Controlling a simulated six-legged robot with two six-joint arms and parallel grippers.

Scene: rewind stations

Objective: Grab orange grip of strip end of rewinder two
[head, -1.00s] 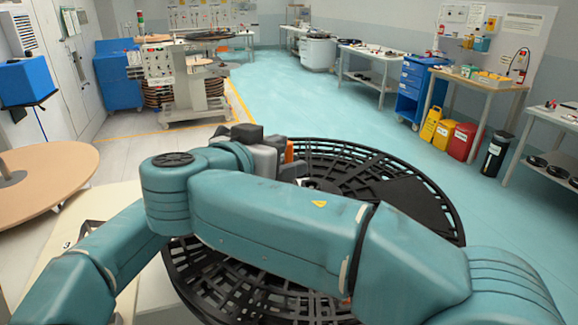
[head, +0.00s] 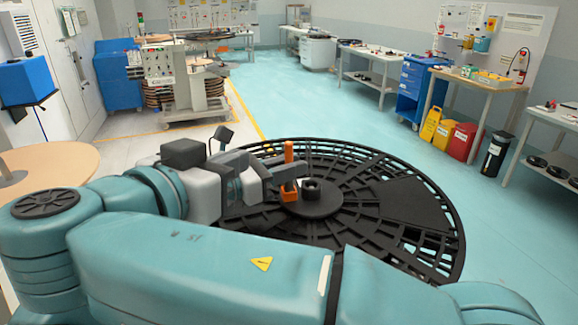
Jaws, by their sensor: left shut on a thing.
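The orange grip (head: 289,153) stands upright near the hub of a large black slotted reel (head: 400,205). My left gripper (head: 283,173) reaches in from the left and is shut on the orange grip, below its top. The dark fingers hide part of the grip. The strip itself cannot be made out here. My right gripper is not in view.
My teal arm covers the lower part of the view and the reel's near side. A round tan table top (head: 50,165) is at the left. A grey wheeled machine (head: 180,85) stands behind. Benches and bins line the right wall. The teal floor (head: 300,100) beyond the reel is clear.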

